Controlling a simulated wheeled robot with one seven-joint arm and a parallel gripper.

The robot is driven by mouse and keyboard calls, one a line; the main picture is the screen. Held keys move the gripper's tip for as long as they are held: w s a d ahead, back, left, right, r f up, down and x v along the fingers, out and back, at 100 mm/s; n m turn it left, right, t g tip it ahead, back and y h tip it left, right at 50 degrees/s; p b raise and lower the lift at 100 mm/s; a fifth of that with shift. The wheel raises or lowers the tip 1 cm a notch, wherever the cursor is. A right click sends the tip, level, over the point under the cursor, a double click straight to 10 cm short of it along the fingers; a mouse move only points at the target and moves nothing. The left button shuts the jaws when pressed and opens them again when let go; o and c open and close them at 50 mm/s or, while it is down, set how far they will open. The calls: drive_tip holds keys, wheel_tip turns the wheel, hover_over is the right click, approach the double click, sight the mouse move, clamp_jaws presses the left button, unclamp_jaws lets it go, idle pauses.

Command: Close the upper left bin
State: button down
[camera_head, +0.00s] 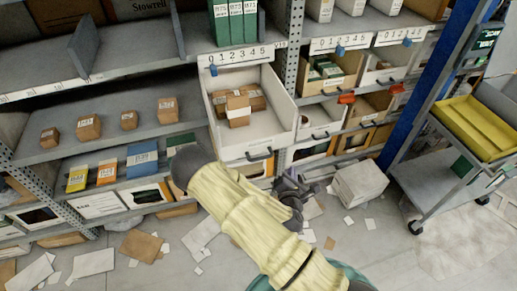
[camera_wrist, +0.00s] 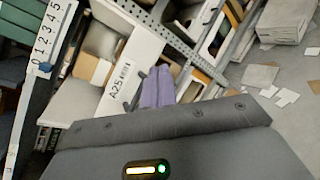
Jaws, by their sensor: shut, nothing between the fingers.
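The upper left bin (camera_head: 232,151) is a white drawer, pulled far out from the rack and tilted in the head view. Several small brown boxes (camera_head: 238,104) lie inside it. A dark handle (camera_head: 260,155) is on its front. In the wrist view, the bin's white front (camera_wrist: 110,62) carries an "A25" label, and the handle (camera_wrist: 138,92) shows beside my fingers. My gripper (camera_head: 286,183) is just below and right of the bin's front in the head view. Its purple fingers (camera_wrist: 158,72) are shut and empty, close to the front; I cannot tell whether they touch it.
More bins (camera_head: 318,117) stand in the rack to the right, some pulled out. Shelves with small boxes (camera_head: 88,127) are at left. A cart with a yellow tray (camera_head: 478,128) stands at right.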

sight(256, 141)
drive_tip(key=s+a+n+t+y, duration=0.1)
drive_tip(key=a+n+t+y, duration=0.1)
drive_tip(key=a+n+y, duration=0.5)
drive_tip(key=n, duration=0.6)
drive_tip(key=shift+s+r+y+b, duration=0.15)
drive_tip(key=shift+s+y+b, duration=0.15)
drive_tip(key=shift+s, duration=0.1)
drive_tip(key=p+x, duration=0.1)
drive_tip(key=x, duration=0.3)
drive_tip(key=p+x, duration=0.2)
drive_tip(key=x, duration=0.3)
drive_tip(key=p+x, duration=0.1)
drive_tip(key=x, duration=0.3)
drive_tip(key=shift+w+r, duration=0.2)
drive_tip(key=shift+r, duration=0.05)
drive_tip(key=shift+w+a+f+p, duration=0.1)
drive_tip(key=shift+w+p, duration=0.2)
